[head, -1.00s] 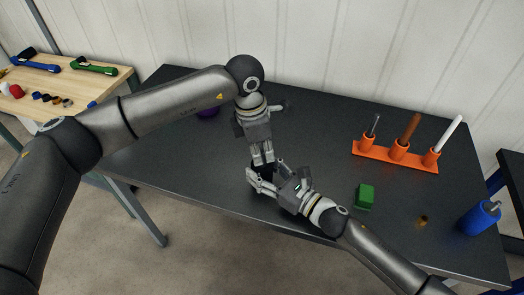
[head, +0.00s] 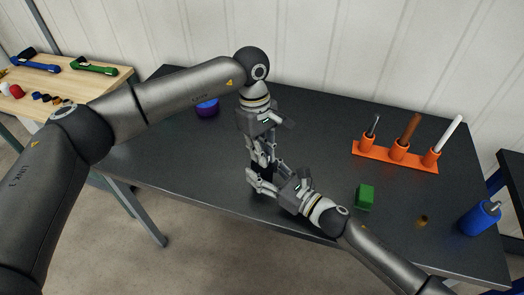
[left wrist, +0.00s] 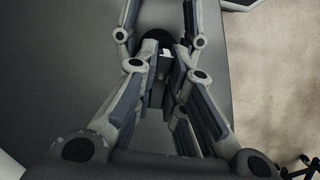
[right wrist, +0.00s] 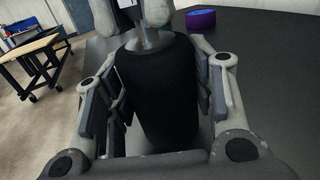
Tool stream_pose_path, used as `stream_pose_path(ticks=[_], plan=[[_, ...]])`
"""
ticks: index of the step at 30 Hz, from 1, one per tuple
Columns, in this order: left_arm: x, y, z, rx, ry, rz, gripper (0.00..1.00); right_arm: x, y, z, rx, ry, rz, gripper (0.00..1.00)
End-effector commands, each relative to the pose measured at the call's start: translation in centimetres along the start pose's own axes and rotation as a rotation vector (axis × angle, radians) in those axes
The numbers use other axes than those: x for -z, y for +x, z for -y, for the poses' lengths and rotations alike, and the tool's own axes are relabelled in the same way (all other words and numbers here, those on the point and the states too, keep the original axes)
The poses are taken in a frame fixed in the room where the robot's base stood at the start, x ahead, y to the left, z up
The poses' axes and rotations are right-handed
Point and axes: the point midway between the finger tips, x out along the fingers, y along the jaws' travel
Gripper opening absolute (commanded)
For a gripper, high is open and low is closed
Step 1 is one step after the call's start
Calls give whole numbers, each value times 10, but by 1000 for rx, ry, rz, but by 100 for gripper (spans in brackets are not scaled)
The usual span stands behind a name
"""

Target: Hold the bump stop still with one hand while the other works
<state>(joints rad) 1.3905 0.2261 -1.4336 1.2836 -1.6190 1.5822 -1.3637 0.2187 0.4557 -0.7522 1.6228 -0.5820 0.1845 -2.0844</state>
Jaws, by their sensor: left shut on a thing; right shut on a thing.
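The bump stop (right wrist: 155,95) is a black, rounded cylinder standing upright in the right wrist view, with a grey metal stem (right wrist: 145,38) at its top. My right gripper (head: 262,179) is shut on the bump stop from the side, low over the table's front edge. My left gripper (head: 262,161) points down from above, its fingers shut on the stem at the bump stop's top. In the left wrist view the black top (left wrist: 158,44) shows between the left fingers. In the head view the grippers mostly hide the bump stop.
On the dark table (head: 320,135) an orange rack (head: 395,157) holds upright tools at the right. A green block (head: 364,197), a small brass piece (head: 422,221) and a blue bottle (head: 479,218) stand nearer the front.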

Motion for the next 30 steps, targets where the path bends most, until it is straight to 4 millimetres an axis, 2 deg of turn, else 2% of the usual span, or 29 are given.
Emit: stream_pose_path(ticks=[8,9,14,24,26,30], plan=[[1,-1,0,2,16,-2,0,1,0,0,1,0,-3,22],[1,-1,0,2,15,-2,16,1,0,0,1,0,-3,22],[1,0,0,2,15,-2,36,1,0,0,1,0,-3,22],[0,-3,0,1,15,-1,36,1,0,0,1,0,-3,22],[0,-7,0,0,15,-1,36,1,0,0,1,0,-3,22],[1,-30,-1,-2,15,-3,36,1,0,0,1,0,-3,22]])
